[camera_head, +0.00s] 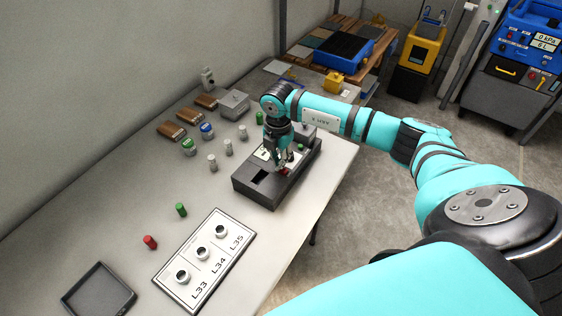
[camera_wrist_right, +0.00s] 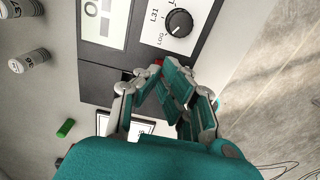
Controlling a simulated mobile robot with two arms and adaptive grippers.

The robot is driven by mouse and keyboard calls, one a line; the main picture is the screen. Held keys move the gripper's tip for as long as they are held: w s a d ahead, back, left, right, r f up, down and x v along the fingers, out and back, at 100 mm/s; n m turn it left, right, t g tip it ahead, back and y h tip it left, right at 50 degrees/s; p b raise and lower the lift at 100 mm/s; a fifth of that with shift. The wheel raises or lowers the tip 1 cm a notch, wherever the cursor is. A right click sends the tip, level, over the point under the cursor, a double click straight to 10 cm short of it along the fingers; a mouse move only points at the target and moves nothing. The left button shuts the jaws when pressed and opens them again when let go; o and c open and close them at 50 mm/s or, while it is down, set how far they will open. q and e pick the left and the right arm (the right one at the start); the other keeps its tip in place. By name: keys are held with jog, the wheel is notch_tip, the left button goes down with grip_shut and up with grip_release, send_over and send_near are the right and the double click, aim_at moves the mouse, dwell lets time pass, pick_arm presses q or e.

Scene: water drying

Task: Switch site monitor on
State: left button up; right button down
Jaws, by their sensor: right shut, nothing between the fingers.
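A dark box-shaped device (camera_head: 262,193), which looks like the site monitor, sits near the table's right edge. In the right wrist view it shows a pale display panel (camera_wrist_right: 103,20) and a black knob (camera_wrist_right: 179,23) on a white plate marked L31 and LOG. My right gripper (camera_head: 281,166) is over the device, pointing down, its fingers shut and empty. In the right wrist view my right gripper (camera_wrist_right: 160,92) partly hides a small red part (camera_wrist_right: 159,61) at its fingertips. I cannot tell whether they touch. My left gripper is not in view.
A white plate (camera_head: 167,277) marked L33, L34 and L35 holds white round holders. A red cylinder (camera_head: 150,242), a green cylinder (camera_head: 181,209) and a dark tray (camera_head: 98,292) are nearby. Several small jars, brown blocks and a grey box (camera_head: 234,104) stand farther back.

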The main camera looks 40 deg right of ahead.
jog(key=shift+f, duration=0.5)
jog(key=shift+r, duration=0.1)
jog(key=shift+r+p, duration=2.5)
jog(key=shift+r, duration=1.05)
jog(key=shift+f, duration=0.1)
